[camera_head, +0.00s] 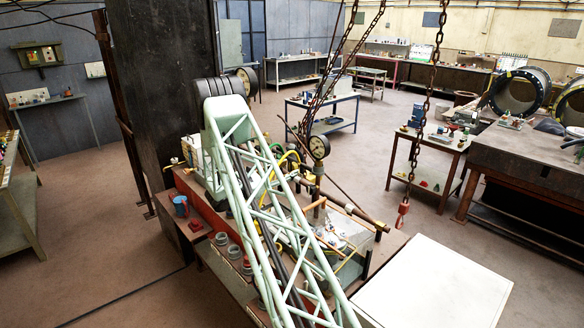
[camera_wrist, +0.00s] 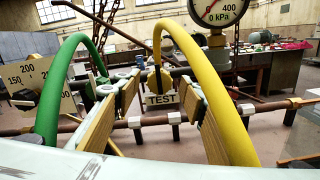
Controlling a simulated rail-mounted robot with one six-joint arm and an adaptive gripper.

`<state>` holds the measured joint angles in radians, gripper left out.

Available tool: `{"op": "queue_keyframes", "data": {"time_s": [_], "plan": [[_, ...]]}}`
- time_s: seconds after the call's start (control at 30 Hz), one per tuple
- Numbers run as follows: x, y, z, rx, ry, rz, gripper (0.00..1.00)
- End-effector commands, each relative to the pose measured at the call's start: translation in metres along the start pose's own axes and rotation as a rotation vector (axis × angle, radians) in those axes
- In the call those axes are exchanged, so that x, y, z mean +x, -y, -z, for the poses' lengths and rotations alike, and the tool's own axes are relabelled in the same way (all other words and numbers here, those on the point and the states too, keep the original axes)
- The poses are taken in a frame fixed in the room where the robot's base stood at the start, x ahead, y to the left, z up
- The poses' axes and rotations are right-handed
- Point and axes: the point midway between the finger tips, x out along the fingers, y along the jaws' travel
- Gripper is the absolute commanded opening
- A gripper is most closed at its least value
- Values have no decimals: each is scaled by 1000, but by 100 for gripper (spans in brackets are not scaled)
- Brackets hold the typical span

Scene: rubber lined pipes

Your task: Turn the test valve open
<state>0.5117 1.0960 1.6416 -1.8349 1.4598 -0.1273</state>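In the wrist view, a small plate marked TEST (camera_wrist: 161,99) hangs on the pipework, with the test valve's yellow part (camera_wrist: 159,80) just above it. My gripper (camera_wrist: 158,93) is open, its two pale-padded fingers on either side of the plate and valve as seen from the wrist. Nothing is seen between the pads in contact with them, and the depth gap to the valve cannot be told. The valve's exact handle position is unclear. In the head view, the gripper and the valve cannot be made out amid the pipework on the bench.
A yellow hose (camera_wrist: 211,75) arches close on the right and a green hose (camera_wrist: 55,85) on the left. A pressure gauge (camera_wrist: 216,10) stands above right; it also shows in the head view (camera_head: 319,147). Rusty pipes (camera_wrist: 262,108) run across behind. Chains (camera_head: 428,95) hang nearby.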

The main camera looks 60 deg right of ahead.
Motion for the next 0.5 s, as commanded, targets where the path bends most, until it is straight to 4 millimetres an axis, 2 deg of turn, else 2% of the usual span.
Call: {"op": "queue_keyframes", "data": {"time_s": [0.2, 0.5], "plan": [[22, 0, 0, 0, 0, 0, 38], [31, 0, 0, 0, -1, -1, 38]]}}
